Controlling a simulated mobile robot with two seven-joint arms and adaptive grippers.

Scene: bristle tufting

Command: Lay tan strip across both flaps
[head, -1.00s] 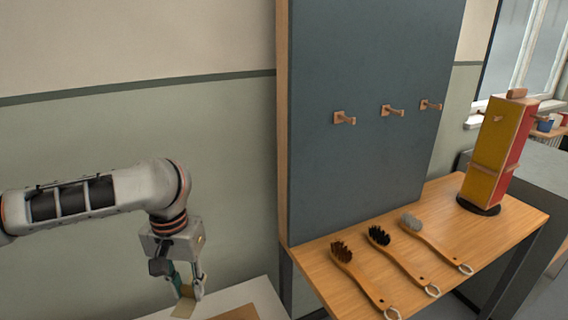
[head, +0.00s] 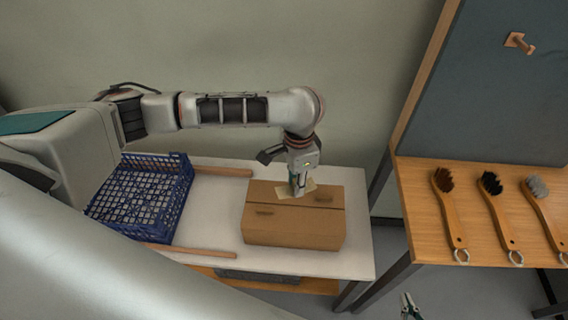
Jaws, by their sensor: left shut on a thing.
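A closed brown cardboard box (head: 295,228) sits on the white table, with a seam between its two top flaps. My left gripper (head: 298,192) is over the back part of the box top, shut on a small tan strip (head: 284,190). The strip shows on both sides of the fingers, at or just above the flaps near the seam; I cannot tell whether it touches the cardboard. The fingers hide its middle.
A blue crate (head: 180,205) stands left of the box on the white table (head: 215,215), between two wooden rails (head: 222,171). On the right, a wooden bench (head: 425,215) carries several brushes (head: 452,215) below a blue-grey board (head: 500,110) with a peg.

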